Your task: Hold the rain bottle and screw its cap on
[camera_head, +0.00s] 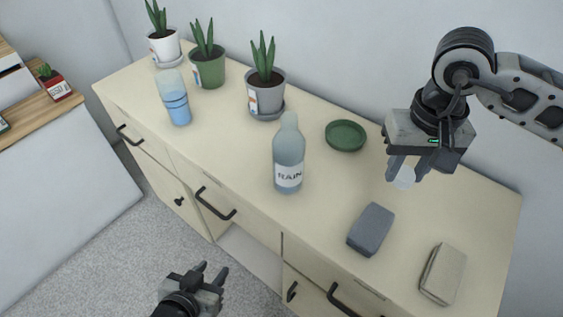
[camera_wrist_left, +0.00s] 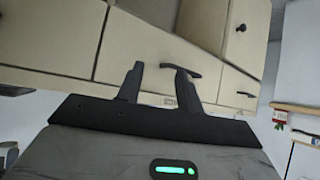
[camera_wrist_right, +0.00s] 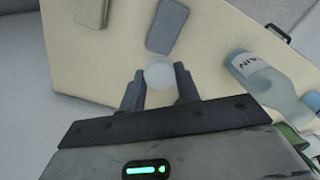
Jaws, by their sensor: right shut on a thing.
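The rain bottle (camera_head: 289,155) stands upright on the cream cabinet top, with its "RAIN" label facing me. It also shows at the right of the right wrist view (camera_wrist_right: 268,82). My right gripper (camera_head: 404,175) is shut on a pale, translucent round cap (camera_head: 403,178), held above the cabinet to the right of the bottle. The cap also shows between the fingertips in the right wrist view (camera_wrist_right: 159,73). My left gripper (camera_head: 216,272) is open and empty, low in front of the cabinet and away from the bottle; its fingers are apart in the left wrist view (camera_wrist_left: 158,82).
Potted plants (camera_head: 265,82) line the back left, with a blue-banded glass (camera_head: 175,98) before them. A green dish (camera_head: 346,135) is right of the bottle. A blue-grey block (camera_head: 371,229) and a beige block (camera_head: 442,274) lie near the front. Drawer handles (camera_head: 215,204) protrude.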

